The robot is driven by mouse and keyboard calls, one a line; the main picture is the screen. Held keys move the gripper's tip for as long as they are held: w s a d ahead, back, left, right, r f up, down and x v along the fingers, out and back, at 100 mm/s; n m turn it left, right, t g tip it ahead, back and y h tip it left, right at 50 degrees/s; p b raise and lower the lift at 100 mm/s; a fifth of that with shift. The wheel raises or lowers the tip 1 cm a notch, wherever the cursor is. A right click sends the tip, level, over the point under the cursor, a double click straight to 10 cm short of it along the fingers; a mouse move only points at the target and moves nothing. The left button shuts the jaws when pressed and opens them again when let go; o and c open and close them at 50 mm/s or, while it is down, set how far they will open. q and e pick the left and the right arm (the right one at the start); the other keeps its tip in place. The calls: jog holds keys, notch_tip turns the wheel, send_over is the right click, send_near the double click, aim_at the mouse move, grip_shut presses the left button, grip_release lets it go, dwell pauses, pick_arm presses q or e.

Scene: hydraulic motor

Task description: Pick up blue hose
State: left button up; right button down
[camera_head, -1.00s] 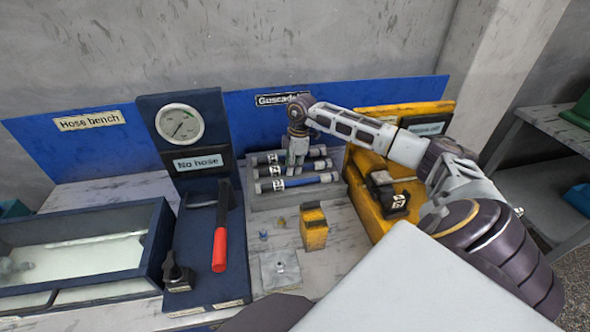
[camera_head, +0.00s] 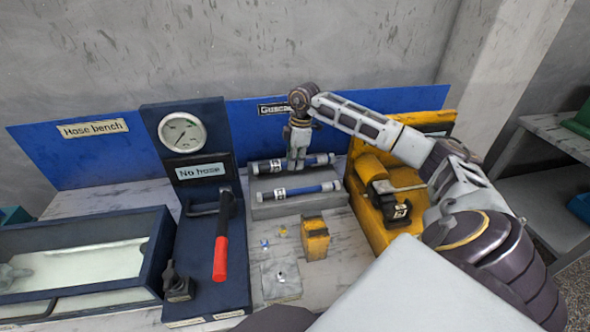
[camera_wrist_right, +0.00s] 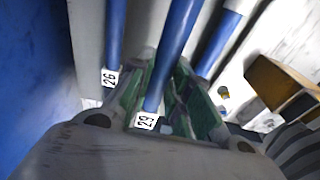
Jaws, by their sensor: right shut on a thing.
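My right gripper (camera_head: 297,166) is shut around a blue hose (camera_head: 322,160) with grey end fittings, over the grey rack (camera_head: 262,212) on the bench. In the right wrist view this hose (camera_wrist_right: 172,50) runs between the fingers and carries a tag reading 29. Another blue hose (camera_head: 303,190) lies on the front of the rack. In the wrist view one blue hose (camera_wrist_right: 113,35) tagged 26 lies to the left and another (camera_wrist_right: 221,42) to the right, both outside the fingers. In the head view the back hose seems hidden behind the held one. My left gripper is out of view.
A dark blue stand (camera_head: 237,290) with a gauge, a "No hose" sign and a red-handled lever (camera_head: 221,250) is left of the rack. A yellow block (camera_head: 314,238) and a metal plate (camera_head: 281,283) lie in front. A yellow fixture (camera_head: 372,218) stands right.

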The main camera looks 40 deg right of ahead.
jog(key=shift+r, duration=1.8)
